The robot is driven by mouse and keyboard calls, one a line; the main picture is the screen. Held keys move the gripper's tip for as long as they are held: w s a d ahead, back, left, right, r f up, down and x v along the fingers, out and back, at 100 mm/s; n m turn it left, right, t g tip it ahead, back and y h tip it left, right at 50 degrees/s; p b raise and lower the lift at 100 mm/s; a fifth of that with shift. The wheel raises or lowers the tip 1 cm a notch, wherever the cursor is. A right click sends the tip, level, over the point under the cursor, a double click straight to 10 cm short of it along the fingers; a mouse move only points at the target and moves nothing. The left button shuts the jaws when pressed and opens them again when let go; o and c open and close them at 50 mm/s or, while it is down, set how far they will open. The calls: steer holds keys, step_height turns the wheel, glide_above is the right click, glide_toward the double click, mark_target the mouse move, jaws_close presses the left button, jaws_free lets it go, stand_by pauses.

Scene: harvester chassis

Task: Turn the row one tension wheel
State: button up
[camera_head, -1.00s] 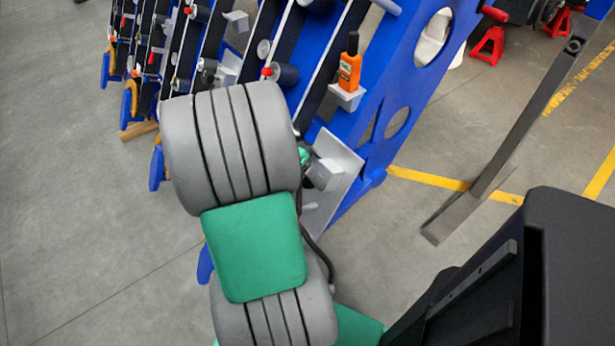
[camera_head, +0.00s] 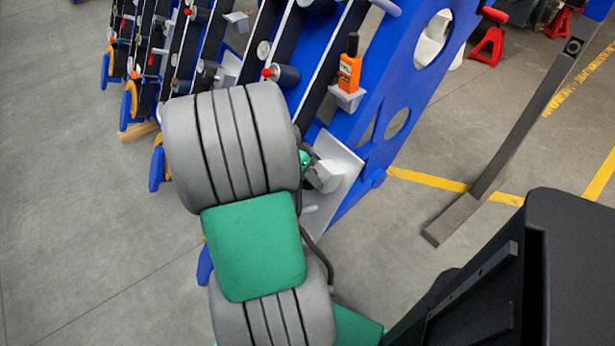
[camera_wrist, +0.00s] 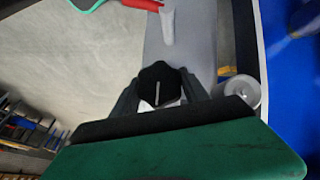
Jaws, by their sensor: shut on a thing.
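In the wrist view, a black wheel or knob (camera_wrist: 158,82) with a pale line on its face sits between the dark fingers of my gripper (camera_wrist: 160,92). The fingers are shut on it from both sides, and a small white patch shows below it. It is in front of a light grey plate on the blue frame. I cannot read any row mark. In the head view, my grey and green arm hides the wheel and most of my gripper; the light grey plate (camera_head: 338,160) shows just to the right of the arm.
The blue frame (camera_head: 372,100) slants across the top with several rows of rollers. An orange bottle (camera_head: 349,70) stands on a small ledge above the plate. A grey cylinder (camera_wrist: 241,92) is close right of my gripper. A red part (camera_wrist: 142,4) is above. Floor at left is clear.

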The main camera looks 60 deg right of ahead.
steer(key=shift+c, duration=0.9)
steer(key=shift+r+p, duration=0.1)
steer(key=shift+p, duration=0.35)
steer(key=shift+r+n+g+p, duration=0.1)
steer(key=shift+n+g+p, duration=0.35)
steer(key=shift+p, duration=0.35)
steer(key=n+g+p, duration=0.1)
steer(key=p, duration=0.2)
steer(key=shift+r+n+g, duration=0.1)
steer(key=shift+n+g, duration=0.15)
steer(key=shift+n, duration=0.1)
steer(key=n+g+p, duration=0.1)
steer(key=n+p, duration=0.1)
steer(key=p, duration=0.1)
steer(key=shift+g+p, duration=0.3)
steer(key=shift+g, duration=0.1)
steer(key=shift+f+n+g+p, duration=0.3)
steer(key=shift+n+g+p, duration=0.3)
steer(key=shift+n+p, duration=0.35)
